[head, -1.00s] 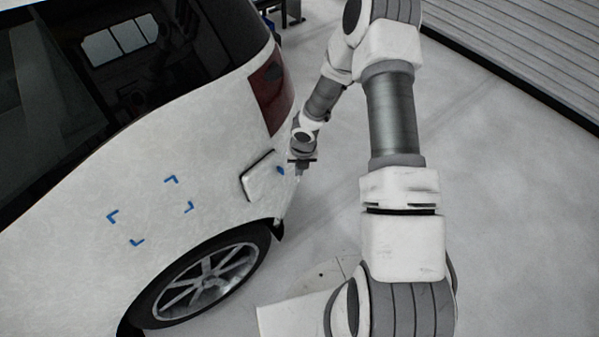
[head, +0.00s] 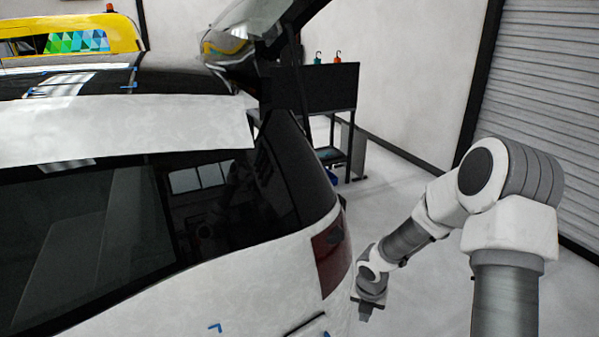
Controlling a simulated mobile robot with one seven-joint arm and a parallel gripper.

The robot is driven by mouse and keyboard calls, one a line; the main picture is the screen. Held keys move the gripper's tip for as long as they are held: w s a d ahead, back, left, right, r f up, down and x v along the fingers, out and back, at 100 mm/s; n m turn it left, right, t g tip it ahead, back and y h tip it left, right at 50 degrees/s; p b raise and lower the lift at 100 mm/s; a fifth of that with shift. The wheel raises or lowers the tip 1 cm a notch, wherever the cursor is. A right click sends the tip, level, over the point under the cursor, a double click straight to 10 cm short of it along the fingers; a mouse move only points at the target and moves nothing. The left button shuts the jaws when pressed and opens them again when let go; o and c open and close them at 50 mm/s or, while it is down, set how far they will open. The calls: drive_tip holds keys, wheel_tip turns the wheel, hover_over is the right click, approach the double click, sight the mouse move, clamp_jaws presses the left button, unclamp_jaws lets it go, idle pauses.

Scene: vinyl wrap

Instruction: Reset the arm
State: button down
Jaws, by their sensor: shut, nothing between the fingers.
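My arm (head: 410,238) rises at the right of the head view and bends down toward the rear corner of a white car (head: 250,285). My gripper (head: 366,308) is at the arm's far end, pointing down beside the car's rear corner, just below and right of the red tail light (head: 331,252). It looks small and dark here, with nothing seen in it. I cannot tell the exact gap between it and the car body.
A black workbench (head: 318,88) with small bottles stands behind the car. A grey roller shutter (head: 545,110) is at the right. A blue corner mark (head: 215,328) is on the car's side. A yellow thing (head: 95,35) stands beyond the roof.

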drive_tip(key=s+d+r+m+h, duration=0.1)
drive_tip(key=s+r+m, duration=0.2)
drive_tip(key=r+m, duration=0.3)
drive_tip(key=s+d+r+m+t+h+b, duration=0.1)
drive_tip(key=s+r+m, duration=0.3)
drive_tip(key=r, duration=0.5)
drive_tip(key=s+d+r+m+h, duration=0.1)
drive_tip(key=r+m, duration=0.5)
drive_tip(key=r, duration=0.1)
drive_tip(key=s+a+r+m+t+y+b, duration=0.1)
drive_tip(key=s+a+r+m, duration=0.2)
drive_tip(key=s+m, duration=0.4)
drive_tip(key=s+a+r+m+t+y, duration=0.1)
drive_tip(key=s+a+r+m+y, duration=0.1)
drive_tip(key=s+r+m, duration=0.3)
drive_tip(key=s+a+m, duration=0.1)
drive_tip(key=s+m, duration=0.2)
drive_tip(key=s, duration=0.1)
drive_tip(key=shift+a+r+m+t+y+b, duration=0.2)
drive_tip(key=shift+a+m+t+y+b, duration=0.05)
drive_tip(key=shift+m+t+y+b, duration=0.1)
drive_tip(key=shift+s+d, duration=0.1)
drive_tip(key=shift+d, duration=0.1)
